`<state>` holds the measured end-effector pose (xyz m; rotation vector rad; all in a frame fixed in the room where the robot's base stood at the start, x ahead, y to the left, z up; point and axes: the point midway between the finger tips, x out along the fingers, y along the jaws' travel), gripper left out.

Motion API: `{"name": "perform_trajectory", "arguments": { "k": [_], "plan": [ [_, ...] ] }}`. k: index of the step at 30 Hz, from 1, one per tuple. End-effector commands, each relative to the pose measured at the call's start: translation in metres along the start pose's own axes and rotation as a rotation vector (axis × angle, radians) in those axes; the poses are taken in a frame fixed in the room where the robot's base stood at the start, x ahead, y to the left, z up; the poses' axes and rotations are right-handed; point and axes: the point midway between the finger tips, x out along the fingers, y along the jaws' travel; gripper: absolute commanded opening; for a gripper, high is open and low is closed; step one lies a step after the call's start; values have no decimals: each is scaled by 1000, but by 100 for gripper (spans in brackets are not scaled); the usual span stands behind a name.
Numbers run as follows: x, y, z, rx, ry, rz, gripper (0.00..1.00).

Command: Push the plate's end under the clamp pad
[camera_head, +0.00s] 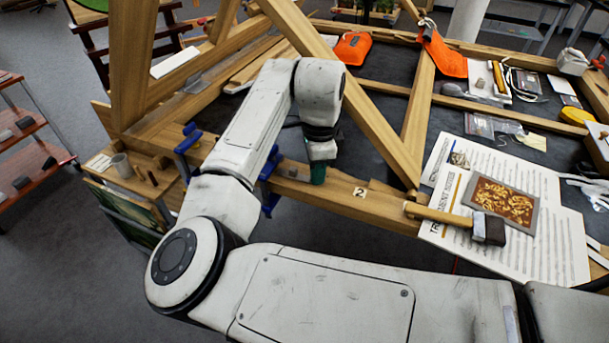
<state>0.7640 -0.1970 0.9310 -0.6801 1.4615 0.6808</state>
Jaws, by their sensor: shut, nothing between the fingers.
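My gripper (318,173) points down at the near wooden beam (384,207), its dark teal end low over or against the beam's top. Its fingers are small here; they look shut, with nothing seen between them. A blue clamp (268,188) grips the beam just left of my gripper, partly covered by my forearm. A second blue clamp (187,146) is further left on the frame. The clamp pads are not clear. I cannot make out the plate for sure; my arm hides the beam between the clamps.
A diagonal timber (345,95) rises behind my gripper. A cup (121,165) stands at left.

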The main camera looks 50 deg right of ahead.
Motion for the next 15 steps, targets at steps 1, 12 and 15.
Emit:
{"name": "perform_trajectory", "arguments": {
  "k": [1,12,15],
  "plan": [
    [0,-1,1,-1,0,0,0],
    [0,-5,9,-2,0,-1,0],
    [0,-6,11,-1,0,-1,0]
  ]
}}
